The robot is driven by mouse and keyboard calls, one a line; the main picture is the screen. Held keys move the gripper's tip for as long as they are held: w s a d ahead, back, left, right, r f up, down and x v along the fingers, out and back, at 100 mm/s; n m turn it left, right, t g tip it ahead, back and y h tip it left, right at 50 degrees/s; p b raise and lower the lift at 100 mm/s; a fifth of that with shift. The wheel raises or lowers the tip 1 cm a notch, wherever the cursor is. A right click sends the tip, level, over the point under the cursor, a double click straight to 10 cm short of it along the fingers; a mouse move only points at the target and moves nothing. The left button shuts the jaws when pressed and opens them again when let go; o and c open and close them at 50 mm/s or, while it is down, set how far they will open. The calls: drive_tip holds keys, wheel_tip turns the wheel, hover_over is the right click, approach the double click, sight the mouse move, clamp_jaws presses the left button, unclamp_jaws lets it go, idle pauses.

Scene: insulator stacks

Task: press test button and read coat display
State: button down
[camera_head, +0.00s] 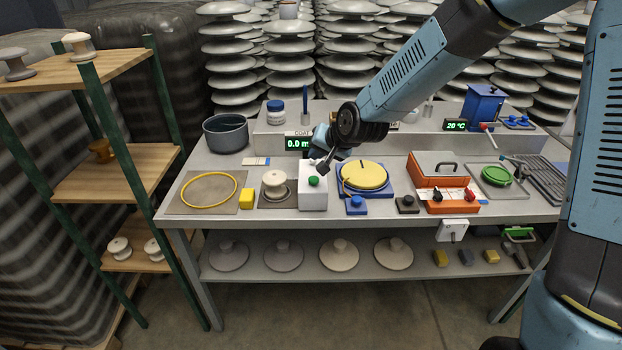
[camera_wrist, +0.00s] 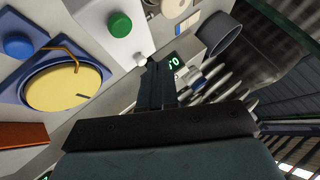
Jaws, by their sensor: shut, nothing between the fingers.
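The green test button (camera_head: 313,181) sits on a white box (camera_head: 312,198) near the middle of the bench. The coat display (camera_head: 297,143) behind it is lit green and reads "0.0 m", its right end hidden by my gripper. My gripper (camera_head: 323,167) is shut and empty, its fingertips angled down just above and behind the button, apart from it as far as I can tell. In the wrist view the green button (camera_wrist: 120,25) lies left of my shut fingers (camera_wrist: 152,66), clear of them. Part of the display (camera_wrist: 174,62) shows just right of the fingers.
A yellow-topped blue turntable (camera_head: 363,175) stands right of the white box, with a blue button (camera_head: 356,203) in front. A white insulator (camera_head: 274,183) stands to its left. A grey pot (camera_head: 226,133) and yellow ring (camera_head: 209,189) are further left. An orange box (camera_head: 437,169) is at right.

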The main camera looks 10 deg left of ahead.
sight(317, 179)
drive_tip(key=shift+f, duration=2.4)
drive_tip(key=shift+f, duration=0.1)
drive_tip(key=shift+f, duration=0.25)
drive_tip(key=shift+f, duration=0.7)
idle(1.3)
drive_tip(key=shift+r, duration=1.15)
drive_tip(key=shift+r, duration=2.5)
